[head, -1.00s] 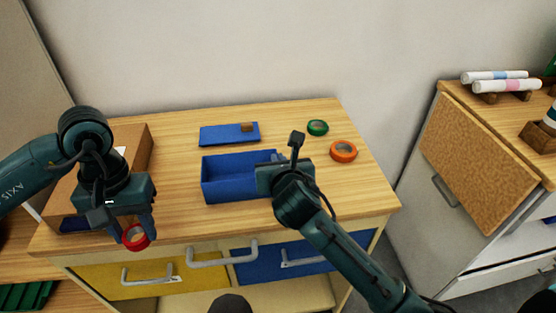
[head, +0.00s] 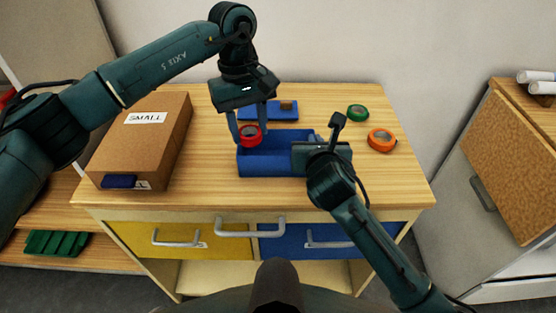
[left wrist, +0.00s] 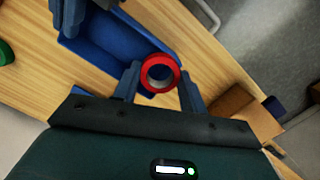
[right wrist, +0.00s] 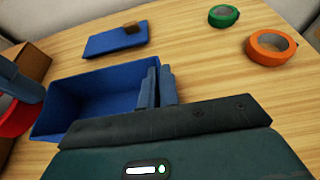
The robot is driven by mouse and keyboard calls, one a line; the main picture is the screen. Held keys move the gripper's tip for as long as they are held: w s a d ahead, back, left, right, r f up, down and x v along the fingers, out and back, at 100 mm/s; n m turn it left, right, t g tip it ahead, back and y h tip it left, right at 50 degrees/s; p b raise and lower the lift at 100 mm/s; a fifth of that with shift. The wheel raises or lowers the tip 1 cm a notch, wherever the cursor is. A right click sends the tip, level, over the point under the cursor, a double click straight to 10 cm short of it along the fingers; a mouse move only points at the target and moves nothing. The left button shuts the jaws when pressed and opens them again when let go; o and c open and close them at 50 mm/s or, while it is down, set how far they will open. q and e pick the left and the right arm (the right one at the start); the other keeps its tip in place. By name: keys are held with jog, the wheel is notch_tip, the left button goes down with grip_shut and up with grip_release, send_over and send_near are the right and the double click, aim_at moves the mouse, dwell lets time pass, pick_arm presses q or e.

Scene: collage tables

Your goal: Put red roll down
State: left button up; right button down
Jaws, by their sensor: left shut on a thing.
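The red roll (head: 251,143) is held between the fingers of my left gripper (head: 249,133). It appears at the left end of the blue box (head: 270,167), near its rim; its exact height is unclear. The left wrist view shows the roll (left wrist: 173,68) between both fingers, with the box (left wrist: 95,50) beyond it. In the right wrist view the roll (right wrist: 15,118) is partly cut off at the left edge. My right gripper (right wrist: 157,85) has its fingers close together on the right wall of the blue box (right wrist: 85,105).
A green roll (head: 357,113) and an orange roll (head: 381,140) lie on the table's right side. A blue board (right wrist: 115,40) with a brown block (right wrist: 134,27) lies behind the box. A cardboard box marked SMALL (head: 140,150) stands at left. Bare tabletop (head: 400,180) shows at right.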

pick_arm(q)
jog(key=w+d+r+n, duration=0.2)
jog(key=d, duration=0.2)
send_near(271, 151)
jog(key=s+f, duration=0.3)
jog(key=s+d+f, duration=0.1)
jog(key=f, duration=0.1)
jog(key=shift+s+f, duration=0.2)
jog(key=shift+s, duration=0.05)
jog(key=shift+f, duration=0.15)
jog(key=shift+f, duration=0.4)
jog(key=o, duration=0.7)
jog(key=r, duration=0.8)
jog(key=w+a+r, duration=0.1)
jog(key=r, duration=0.4)
jog(key=shift+w, duration=0.1)
